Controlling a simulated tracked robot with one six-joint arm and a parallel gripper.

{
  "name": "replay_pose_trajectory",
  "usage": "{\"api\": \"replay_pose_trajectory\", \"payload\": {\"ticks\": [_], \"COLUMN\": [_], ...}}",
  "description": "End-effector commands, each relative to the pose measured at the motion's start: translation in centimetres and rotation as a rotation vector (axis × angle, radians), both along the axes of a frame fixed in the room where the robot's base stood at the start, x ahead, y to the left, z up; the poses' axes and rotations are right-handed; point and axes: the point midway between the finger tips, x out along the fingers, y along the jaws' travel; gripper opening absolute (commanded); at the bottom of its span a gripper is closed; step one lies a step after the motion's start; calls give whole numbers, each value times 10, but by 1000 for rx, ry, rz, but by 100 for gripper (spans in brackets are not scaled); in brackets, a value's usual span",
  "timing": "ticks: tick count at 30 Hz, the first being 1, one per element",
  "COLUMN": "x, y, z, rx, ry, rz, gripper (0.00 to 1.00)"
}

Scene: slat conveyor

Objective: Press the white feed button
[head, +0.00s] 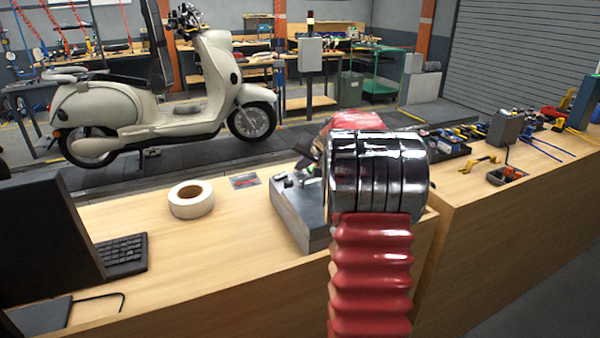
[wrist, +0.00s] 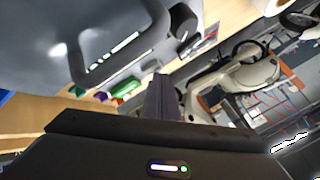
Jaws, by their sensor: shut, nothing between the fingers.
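A grey control box (head: 298,212) stands on the wooden workbench, mostly hidden behind my red and chrome arm in the head view. In the wrist view its grey face (wrist: 30,25) fills the upper left, with a black raised frame (wrist: 128,50) and a green part (wrist: 127,88) near it. A pale spot (wrist: 57,50) shows on the grey face; I cannot tell whether it is the white feed button or a reflection. My gripper (wrist: 161,82) is shut and empty, its dark fingers pointing toward the box area. Whether they touch it is unclear.
A white tape roll (head: 191,199), a keyboard (head: 122,256) and a dark monitor (head: 45,230) are on the bench to the left. A cream scooter (head: 150,95) stands on the slat conveyor behind. Small parts and bins (head: 506,175) lie on the right bench.

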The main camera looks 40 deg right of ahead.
Motion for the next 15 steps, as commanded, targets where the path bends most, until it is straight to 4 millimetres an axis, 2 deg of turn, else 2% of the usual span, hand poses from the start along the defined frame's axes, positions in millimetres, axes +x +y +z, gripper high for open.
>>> {"api": "replay_pose_trajectory", "payload": {"ticks": [15], "x": [0], "y": [0], "z": [16], "rx": [0], "ry": [0], "rz": [0], "gripper": [0]}}
